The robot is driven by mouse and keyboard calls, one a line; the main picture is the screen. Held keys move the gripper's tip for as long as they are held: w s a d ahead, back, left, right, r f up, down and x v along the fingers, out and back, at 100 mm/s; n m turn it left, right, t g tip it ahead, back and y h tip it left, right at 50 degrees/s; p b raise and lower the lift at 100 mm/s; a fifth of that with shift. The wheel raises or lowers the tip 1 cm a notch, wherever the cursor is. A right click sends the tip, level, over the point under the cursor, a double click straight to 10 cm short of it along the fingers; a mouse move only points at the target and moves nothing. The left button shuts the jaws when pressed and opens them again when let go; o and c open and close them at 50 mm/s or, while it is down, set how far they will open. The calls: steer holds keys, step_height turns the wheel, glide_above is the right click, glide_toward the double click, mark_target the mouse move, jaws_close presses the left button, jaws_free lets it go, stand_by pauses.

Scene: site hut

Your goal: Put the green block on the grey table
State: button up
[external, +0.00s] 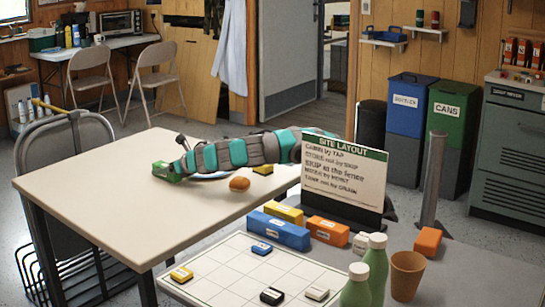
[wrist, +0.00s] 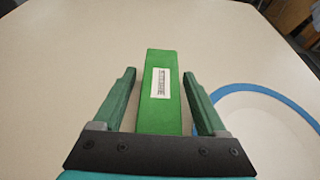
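The green block (wrist: 165,110), with a white label on top, lies on the cream table (external: 90,195). In the wrist view it is between the two green fingers of my gripper (wrist: 160,78), with a gap on each side. My gripper is open around the block and not closed on it. In the external view my gripper (external: 165,172) is low over the cream table's far part, where its green fingers and the block are hard to tell apart. The grey table (external: 455,270) is at the front right.
The grey table holds a grid board (external: 215,275), a blue block (external: 279,231), an orange block (external: 428,242), green bottles (external: 377,265), a brown cup (external: 406,275) and a sign (external: 343,172). An orange-brown item (external: 239,184) is on the cream table. A blue-rimmed plate (wrist: 265,125) is right of my gripper.

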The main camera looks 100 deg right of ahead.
jaws_close()
stand_by(0.4)
steer(key=shift+r, duration=0.1)
